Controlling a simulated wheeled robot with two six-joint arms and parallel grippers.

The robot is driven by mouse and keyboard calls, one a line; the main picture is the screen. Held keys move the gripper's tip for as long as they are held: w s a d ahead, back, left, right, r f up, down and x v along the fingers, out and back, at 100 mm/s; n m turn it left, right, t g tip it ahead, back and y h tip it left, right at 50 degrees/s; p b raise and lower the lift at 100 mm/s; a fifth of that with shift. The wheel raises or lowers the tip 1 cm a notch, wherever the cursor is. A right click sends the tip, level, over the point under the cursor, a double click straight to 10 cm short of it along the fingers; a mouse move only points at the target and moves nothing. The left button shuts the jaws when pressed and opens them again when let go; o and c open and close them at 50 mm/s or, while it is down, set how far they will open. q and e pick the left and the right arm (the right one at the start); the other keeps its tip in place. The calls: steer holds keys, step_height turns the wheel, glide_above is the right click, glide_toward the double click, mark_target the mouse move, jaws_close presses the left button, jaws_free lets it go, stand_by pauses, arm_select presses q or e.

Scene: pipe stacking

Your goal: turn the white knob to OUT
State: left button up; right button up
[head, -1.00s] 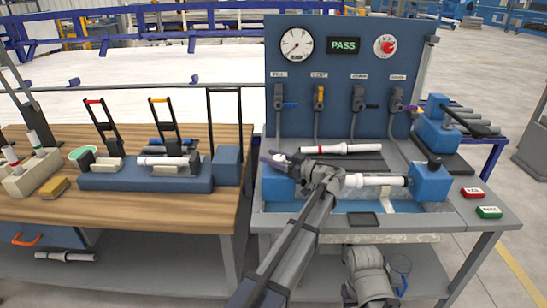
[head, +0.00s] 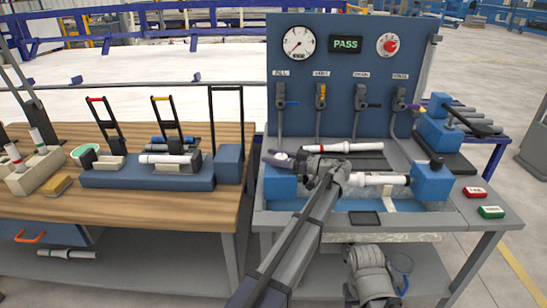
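A small pale part (head: 281,156), possibly the white knob, shows at my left gripper's fingers above the left blue block (head: 280,187) of the test bench. I cannot read any OUT mark. My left gripper (head: 276,160) points left over that block, and its fingers are at the pale part. Whether they are shut on it is too small to tell. My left arm hides part of the trough and of the white pipe (head: 380,179) lying toward the right blue block (head: 432,183). My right gripper cannot be made out.
The blue panel (head: 350,65) behind carries a gauge (head: 299,42), a PASS display (head: 346,44), a red knob (head: 391,46) and several valve levers. Another white pipe (head: 342,146) lies behind the trough. Red (head: 474,193) and green (head: 490,212) buttons sit at the right.

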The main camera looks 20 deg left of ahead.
arm_select(q)
steer(key=o, duration=0.5)
steer(key=shift+c, duration=0.2)
steer(key=shift+s+d, duration=0.1)
steer(key=shift+d, duration=3.8)
